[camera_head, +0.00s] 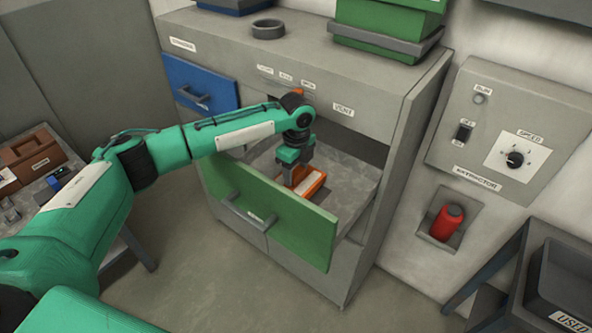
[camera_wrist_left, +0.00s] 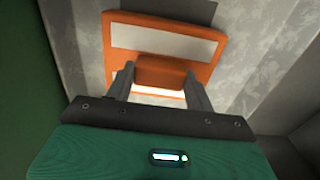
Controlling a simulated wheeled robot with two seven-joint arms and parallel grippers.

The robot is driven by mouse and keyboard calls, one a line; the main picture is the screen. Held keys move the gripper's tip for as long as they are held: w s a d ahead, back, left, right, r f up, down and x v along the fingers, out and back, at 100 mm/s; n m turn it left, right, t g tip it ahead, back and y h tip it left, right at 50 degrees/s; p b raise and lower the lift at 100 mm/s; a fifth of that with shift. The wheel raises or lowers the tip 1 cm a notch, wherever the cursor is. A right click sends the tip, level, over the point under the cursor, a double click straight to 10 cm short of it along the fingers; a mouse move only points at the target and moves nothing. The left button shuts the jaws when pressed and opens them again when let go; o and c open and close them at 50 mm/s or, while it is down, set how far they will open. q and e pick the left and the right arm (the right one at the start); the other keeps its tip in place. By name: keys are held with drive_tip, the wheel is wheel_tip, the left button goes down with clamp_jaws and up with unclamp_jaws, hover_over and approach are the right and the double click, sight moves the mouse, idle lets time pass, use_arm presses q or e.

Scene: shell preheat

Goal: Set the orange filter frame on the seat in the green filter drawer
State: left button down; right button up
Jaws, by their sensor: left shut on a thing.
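The orange filter frame (camera_head: 311,184), with a pale panel in its middle, is inside the open green filter drawer (camera_head: 280,215). In the left wrist view, the frame (camera_wrist_left: 202,43) has an orange block-like grip between the two fingers (camera_wrist_left: 160,85). The frame lies over a grey mottled drawer floor (camera_wrist_left: 268,60). I cannot tell whether it touches the floor, and the seat cannot be made out. My right gripper is not in view.
A side table (camera_head: 50,190) is at the left.

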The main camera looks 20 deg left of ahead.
sight(296, 172)
use_arm(q)
drive_tip(key=shift+f, duration=0.6)
drive_tip(key=c, duration=0.5)
unclamp_jaws()
drive_tip(key=shift+r, duration=0.3)
wheel_tip(296, 172, up, 12)
drive_tip(key=b, duration=0.4)
drive_tip(key=shift+f, duration=0.25)
